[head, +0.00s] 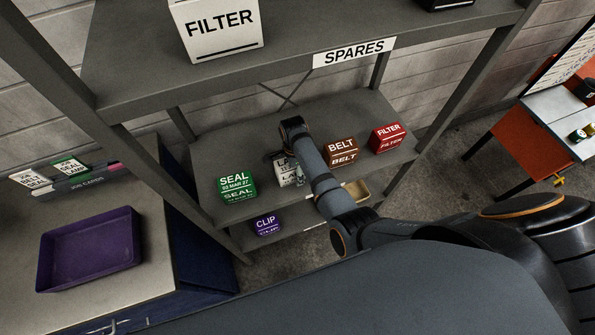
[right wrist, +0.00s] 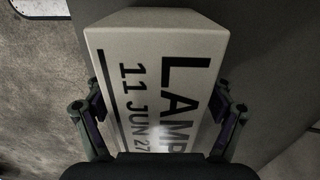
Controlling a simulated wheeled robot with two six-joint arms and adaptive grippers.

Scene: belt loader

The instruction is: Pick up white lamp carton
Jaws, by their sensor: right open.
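The white lamp carton (head: 285,172) stands on the middle shelf in the head view, between a green seal carton and a brown belt carton, and my right arm hides part of it. In the right wrist view the lamp carton (right wrist: 160,75) fills the middle, with "LAMP" and "11 JUN 27" on its face. My right gripper (right wrist: 158,108) is open, with one finger on each side of the carton. Whether the fingers touch its sides I cannot tell. My left gripper is not in view.
The green seal carton (head: 237,186) is left of the lamp carton; the brown belt carton (head: 342,151) and red filter carton (head: 389,137) are right. A purple clip carton (head: 266,225) sits on the lower shelf. The upper shelf (head: 140,60) overhangs. A purple tray (head: 90,250) lies on the left bench.

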